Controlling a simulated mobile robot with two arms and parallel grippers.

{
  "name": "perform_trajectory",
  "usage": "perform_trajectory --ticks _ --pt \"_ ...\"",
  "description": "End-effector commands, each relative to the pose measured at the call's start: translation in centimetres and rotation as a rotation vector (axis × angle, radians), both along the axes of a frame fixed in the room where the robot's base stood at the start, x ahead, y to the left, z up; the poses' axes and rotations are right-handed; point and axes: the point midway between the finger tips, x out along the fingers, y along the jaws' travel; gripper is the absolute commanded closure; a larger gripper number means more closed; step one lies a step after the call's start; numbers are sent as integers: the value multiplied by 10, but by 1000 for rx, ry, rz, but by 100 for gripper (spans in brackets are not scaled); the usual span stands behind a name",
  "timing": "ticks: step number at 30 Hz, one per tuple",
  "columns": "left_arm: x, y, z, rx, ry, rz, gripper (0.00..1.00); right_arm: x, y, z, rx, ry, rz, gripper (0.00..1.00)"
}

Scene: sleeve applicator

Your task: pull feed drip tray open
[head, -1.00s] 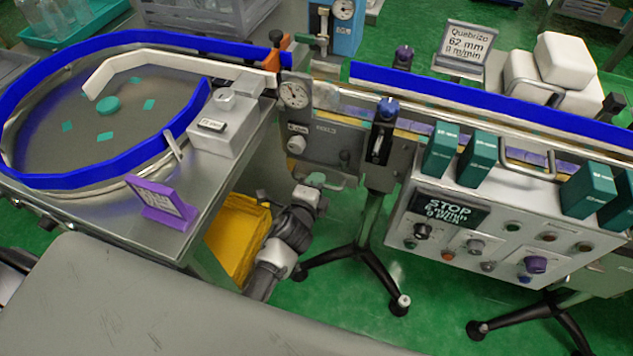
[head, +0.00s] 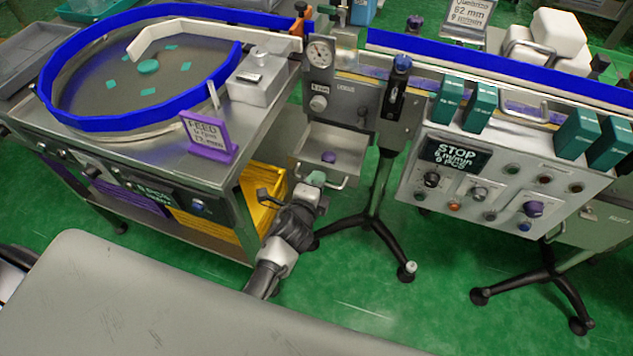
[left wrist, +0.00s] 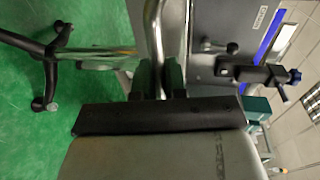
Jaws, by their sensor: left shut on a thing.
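The drip tray (head: 316,143) is a grey metal drawer under the gauge unit (head: 340,98) in the head view. It stands open toward me, and a small purple object (head: 329,157) lies in it. A bent metal bar handle (head: 342,183) is on its front. My left gripper (head: 316,178) is at the handle's left part. In the left wrist view, the left gripper's dark fingers (left wrist: 161,78) are shut around the handle bar (left wrist: 154,40). My right gripper is not in view.
A feed table (head: 160,150) with a blue-rimmed bowl (head: 85,122) stands left, with yellow crates (head: 262,200) below. A tripod leg (head: 372,225) stands just right of my arm. The control panel (head: 490,175) is further right. Green floor is clear in front.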

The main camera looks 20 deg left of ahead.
Motion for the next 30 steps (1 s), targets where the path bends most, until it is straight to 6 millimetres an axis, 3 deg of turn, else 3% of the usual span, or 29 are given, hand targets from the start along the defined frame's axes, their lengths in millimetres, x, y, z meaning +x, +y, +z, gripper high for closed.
perform_trajectory --ticks 2,3,7,18,30 --pt "0 -1 -1 1 1 -1 100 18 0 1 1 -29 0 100" --pt "0 -1 -1 0 1 -1 82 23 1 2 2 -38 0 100" --pt "0 0 -1 0 1 -1 63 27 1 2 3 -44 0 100" --pt "-7 0 1 0 1 0 63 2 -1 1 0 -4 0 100" --pt "-81 2 15 -1 3 -1 63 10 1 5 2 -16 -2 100"
